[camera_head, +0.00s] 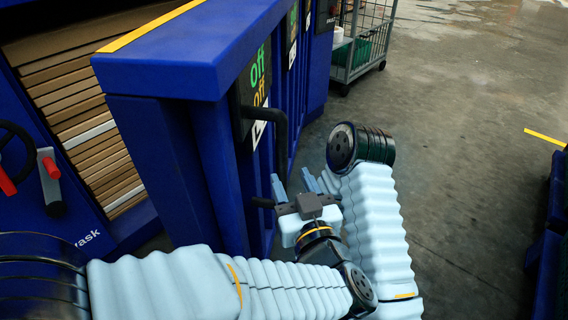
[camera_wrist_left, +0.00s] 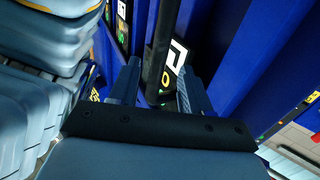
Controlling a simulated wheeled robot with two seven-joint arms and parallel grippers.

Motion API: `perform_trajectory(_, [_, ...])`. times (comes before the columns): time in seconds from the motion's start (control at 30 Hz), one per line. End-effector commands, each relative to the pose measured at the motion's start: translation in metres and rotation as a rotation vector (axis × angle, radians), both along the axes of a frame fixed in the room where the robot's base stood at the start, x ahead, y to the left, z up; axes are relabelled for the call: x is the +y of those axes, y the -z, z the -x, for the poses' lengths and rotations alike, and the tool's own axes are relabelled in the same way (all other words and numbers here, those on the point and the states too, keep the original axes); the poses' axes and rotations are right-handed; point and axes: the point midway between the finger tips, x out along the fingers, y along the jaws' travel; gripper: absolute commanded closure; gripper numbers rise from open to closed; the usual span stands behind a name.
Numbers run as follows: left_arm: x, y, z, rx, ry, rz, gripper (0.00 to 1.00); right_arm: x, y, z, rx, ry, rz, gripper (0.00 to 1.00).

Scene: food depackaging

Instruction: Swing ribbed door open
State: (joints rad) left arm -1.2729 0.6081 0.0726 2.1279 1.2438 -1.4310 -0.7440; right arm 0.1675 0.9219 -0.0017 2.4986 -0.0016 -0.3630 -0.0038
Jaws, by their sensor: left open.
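The blue ribbed door (camera_head: 235,195) is on the side of a tall blue machine, left of centre in the head view. I cannot tell whether it stands ajar. Its long black handle (camera_head: 281,145) stands out beside a sign panel. My left gripper (camera_head: 292,184) is open near the lower end of the handle, its fingers pointing toward the door. In the left wrist view the black handle bar (camera_wrist_left: 157,50) shows beyond and between the two open fingers (camera_wrist_left: 155,88); contact does not show. My right gripper does not show.
The blue machine top (camera_head: 190,55) has a yellow edge stripe. Stacked brown boards (camera_head: 75,95) sit at the left. A wire cart (camera_head: 362,45) stands at the back. The concrete floor (camera_head: 460,110) to the right is clear, with blue units (camera_head: 547,255) at the far right edge.

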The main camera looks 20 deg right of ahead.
Motion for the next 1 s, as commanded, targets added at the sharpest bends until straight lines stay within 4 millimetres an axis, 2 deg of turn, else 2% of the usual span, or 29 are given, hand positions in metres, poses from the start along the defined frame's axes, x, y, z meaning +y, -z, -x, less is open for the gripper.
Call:
perform_trajectory(0.1, [0.003, 0.000, 0.028, -0.001, 0.003, -0.001, 0.53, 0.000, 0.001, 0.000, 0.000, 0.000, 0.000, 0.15])
perform_trajectory(0.3, [0.007, 0.000, 0.057, -0.001, 0.001, -0.001, 0.53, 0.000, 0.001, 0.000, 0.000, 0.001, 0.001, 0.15])
perform_trajectory(0.67, [0.008, 0.000, 0.063, 0.000, -0.001, -0.001, 0.53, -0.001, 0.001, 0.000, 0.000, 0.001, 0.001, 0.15])
perform_trajectory(0.9, [0.008, 0.000, 0.063, 0.000, -0.001, -0.001, 0.89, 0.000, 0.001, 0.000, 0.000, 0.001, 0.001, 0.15])
perform_trajectory(0.97, [0.007, -0.002, 0.062, -0.002, 0.003, 0.002, 0.98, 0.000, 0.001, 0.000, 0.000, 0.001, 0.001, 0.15])
perform_trajectory(1.0, [0.005, -0.008, 0.061, -0.008, 0.014, 0.009, 1.00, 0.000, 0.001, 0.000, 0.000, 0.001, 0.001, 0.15])
